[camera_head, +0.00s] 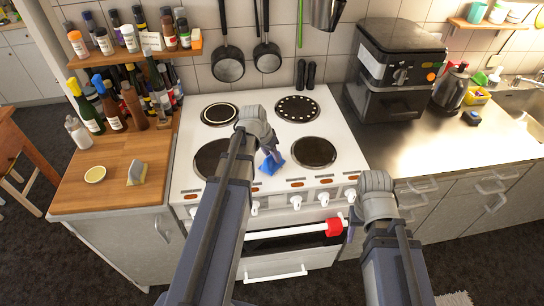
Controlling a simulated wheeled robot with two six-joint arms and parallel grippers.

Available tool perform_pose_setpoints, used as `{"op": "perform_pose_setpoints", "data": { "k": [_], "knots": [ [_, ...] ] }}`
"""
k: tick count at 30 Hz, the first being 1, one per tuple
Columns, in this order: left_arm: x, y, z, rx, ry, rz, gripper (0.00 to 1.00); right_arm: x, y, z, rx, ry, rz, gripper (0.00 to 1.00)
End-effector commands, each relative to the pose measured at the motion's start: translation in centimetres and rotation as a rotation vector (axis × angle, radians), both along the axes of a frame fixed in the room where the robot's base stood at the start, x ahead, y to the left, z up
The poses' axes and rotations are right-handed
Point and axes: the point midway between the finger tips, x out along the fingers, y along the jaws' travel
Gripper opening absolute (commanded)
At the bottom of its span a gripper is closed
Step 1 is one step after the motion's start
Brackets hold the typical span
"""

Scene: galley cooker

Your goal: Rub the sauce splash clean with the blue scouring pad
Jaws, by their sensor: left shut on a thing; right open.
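The blue scouring pad (267,168) is on the white cooker top (258,182), between the two front hotplates. My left gripper (272,157) is shut on the pad from above, and the pad appears to touch the surface. I cannot make out the sauce splash; the pad, gripper and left arm cover part of the cooker top. My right gripper (351,222) is open, low in front of the cooker's right front corner, near the oven handle. Its fingers are partly hidden by its own wrist.
Hotplates (314,152) surround the pad. A red item (334,228) is at the oven handle's right end. A wooden worktop (115,195) with bottles lies left. A black air fryer (391,104) and kettle (450,90) stand right. Pans (228,68) hang behind.

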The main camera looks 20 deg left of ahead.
Motion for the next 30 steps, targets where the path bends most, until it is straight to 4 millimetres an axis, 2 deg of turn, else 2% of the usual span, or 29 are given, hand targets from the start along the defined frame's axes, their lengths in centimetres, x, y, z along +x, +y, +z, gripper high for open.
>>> {"op": "perform_pose_setpoints", "data": {
  "k": [7, 21, 30],
  "knots": [
    [-0.1, -0.4, -0.1, 0.002, 0.001, 0.001, 0.00, 0.0, 0.0, -0.1, 0.000, 0.000, 0.000, 0.50],
    [-0.8, -3.3, -0.1, 0.000, 0.003, -0.001, 0.00, 0.0, 0.0, -0.1, 0.000, 0.000, 0.000, 0.50],
    [-0.8, -3.4, -0.1, -0.001, 0.003, -0.001, 0.00, 0.0, 0.0, -0.1, 0.000, 0.000, 0.000, 0.50]
  ]
}}
